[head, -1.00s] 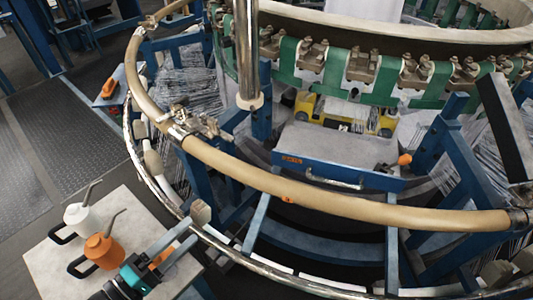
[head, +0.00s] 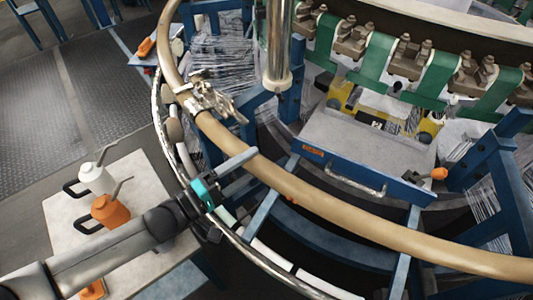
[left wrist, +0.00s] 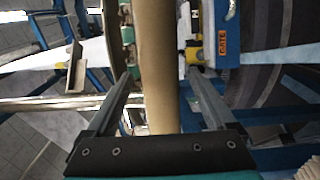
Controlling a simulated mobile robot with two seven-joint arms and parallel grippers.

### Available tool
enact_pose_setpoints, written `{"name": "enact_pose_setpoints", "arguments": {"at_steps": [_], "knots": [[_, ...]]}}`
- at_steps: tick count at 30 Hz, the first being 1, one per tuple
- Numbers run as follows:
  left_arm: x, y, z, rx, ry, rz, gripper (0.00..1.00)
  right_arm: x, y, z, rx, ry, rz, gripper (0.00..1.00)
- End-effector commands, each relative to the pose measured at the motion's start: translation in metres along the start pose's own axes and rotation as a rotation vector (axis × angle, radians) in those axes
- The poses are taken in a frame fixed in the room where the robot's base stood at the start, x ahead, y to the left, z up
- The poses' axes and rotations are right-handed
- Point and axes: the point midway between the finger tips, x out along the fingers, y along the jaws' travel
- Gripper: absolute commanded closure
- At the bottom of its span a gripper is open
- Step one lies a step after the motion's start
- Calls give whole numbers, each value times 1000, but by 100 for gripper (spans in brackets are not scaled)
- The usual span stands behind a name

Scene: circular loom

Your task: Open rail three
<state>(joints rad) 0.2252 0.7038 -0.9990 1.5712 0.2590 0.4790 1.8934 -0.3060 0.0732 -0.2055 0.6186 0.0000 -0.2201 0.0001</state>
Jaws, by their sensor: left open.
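The tan curved rail (head: 340,214) runs along the near side of the loom and meets another tan section at a metal latch (head: 210,100). No number shows on it, so I cannot tell if it is rail three. My left gripper (head: 232,182) is at the rail, just below the latch, and one grey finger overlaps the rail in the head view. In the left wrist view, my open fingers (left wrist: 160,76) have the tan rail (left wrist: 158,45) between them. Contact cannot be told. My right gripper is not in view.
A small table (head: 60,215) at left holds a white oil can (head: 95,180) and an orange oil can (head: 109,211). A blue-edged box with a handle (head: 365,160) stands inside the ring. A vertical metal post (head: 278,45) rises behind the rail.

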Motion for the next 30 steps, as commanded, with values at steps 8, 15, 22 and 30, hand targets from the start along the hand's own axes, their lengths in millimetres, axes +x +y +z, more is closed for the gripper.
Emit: {"name": "enact_pose_setpoints", "arguments": {"at_steps": [8,15,22,30], "knots": [[42,0,0,1,0,1,11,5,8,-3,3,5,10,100],[52,0,0,1,0,0,11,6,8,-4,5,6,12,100],[52,0,0,1,0,-1,15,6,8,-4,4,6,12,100],[51,0,0,1,0,0,45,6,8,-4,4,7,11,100]]}}
